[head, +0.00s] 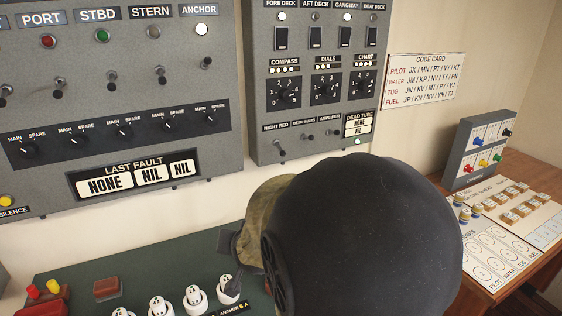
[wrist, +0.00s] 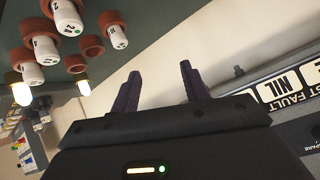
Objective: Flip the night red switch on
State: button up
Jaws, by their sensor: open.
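The night red switch (head: 281,149) is a small toggle under the "NIGHT RED" label, at the lower left of the right-hand grey wall panel (head: 254,80) in the head view. Its lever appears to point down. In the wrist view my gripper (wrist: 160,86) is open and empty, its two dark fingers apart in front of bare cream wall. The "LAST FAULT" plate (wrist: 275,88) shows tilted at the right of that view. The night red switch is not seen in the wrist view.
A green desk (head: 75,267) with white labelled pieces (head: 195,298) lies below the panels. A wooden side desk (head: 540,185) stands at right.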

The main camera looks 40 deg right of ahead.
jog(key=s+d+r+m+t+h+b, duration=0.2)
jog(key=d+r+m+t+h, duration=0.3)
jog(key=d+r, duration=0.6)
jog(key=shift+d+m+h+b, duration=0.45)
jog(key=shift+m+h, duration=0.45)
jog(key=shift+m, duration=0.3)
jog(key=p, duration=1)
send_near(281, 153)
jog(key=p+x, duration=0.3)
jog(key=x, duration=0.7)
jog(key=shift+w+d, duration=0.2)
jog(key=shift+c, duration=0.5)
